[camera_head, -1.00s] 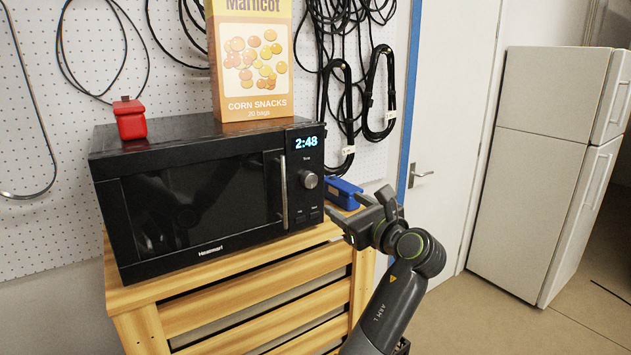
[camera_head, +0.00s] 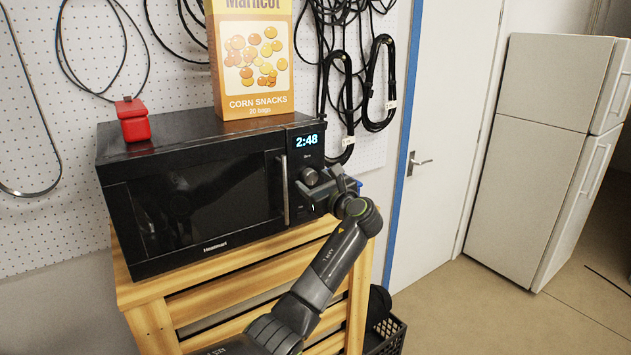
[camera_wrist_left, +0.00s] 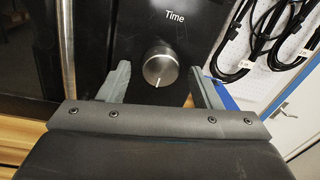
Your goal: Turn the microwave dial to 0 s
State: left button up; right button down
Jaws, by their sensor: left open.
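The black microwave (camera_head: 200,195) stands on a wooden slatted stand, its door shut and its display (camera_head: 306,141) reading 2:48. Its round silver dial (camera_head: 309,176) sits below the display, partly behind my gripper in the head view. In the left wrist view the dial (camera_wrist_left: 160,67) shows under the word "Time", with a light mark at its lower edge. My left gripper (camera_head: 312,188) is open in front of the control panel. In the wrist view its fingers (camera_wrist_left: 160,84) stand on either side of the dial, apart from it. My right gripper is not in view.
A corn snacks box (camera_head: 252,62) and a red container (camera_head: 132,119) stand on the microwave. Black cables (camera_head: 378,85) hang on the pegboard. The vertical door handle (camera_head: 285,190) is left of the dial.

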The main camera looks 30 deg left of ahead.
pick_arm(q)
jog(key=c, duration=1)
